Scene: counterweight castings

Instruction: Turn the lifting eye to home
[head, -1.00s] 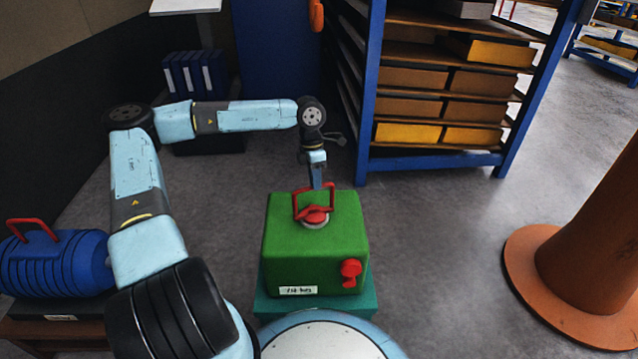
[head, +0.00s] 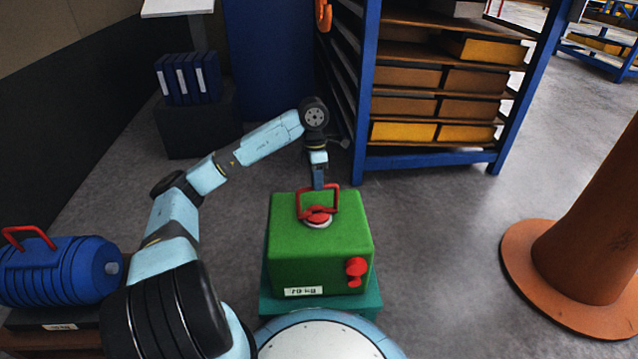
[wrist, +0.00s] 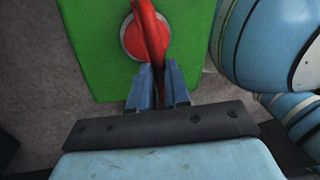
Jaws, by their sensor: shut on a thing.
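A green block casting (head: 318,250) with a weight label on its front sits on a teal stand (head: 322,306). The red lifting eye (head: 330,199), a squared loop on a round red base with a pale ring, stands upright on its top. My gripper (head: 319,186) comes down from above at the loop's far side. In the wrist view my gripper (wrist: 157,88) has its two blue-grey fingers shut on the lifting eye (wrist: 149,30), one finger on each side of the red bar. The green top also shows there (wrist: 90,45). No home mark can be made out.
A red knob (head: 356,270) is on the block's front right. A blue ribbed casting (head: 62,268) with a red handle lies at the left. A blue shelf rack (head: 435,165) stands behind, an orange column (head: 590,270) at the right. Grey floor between is clear.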

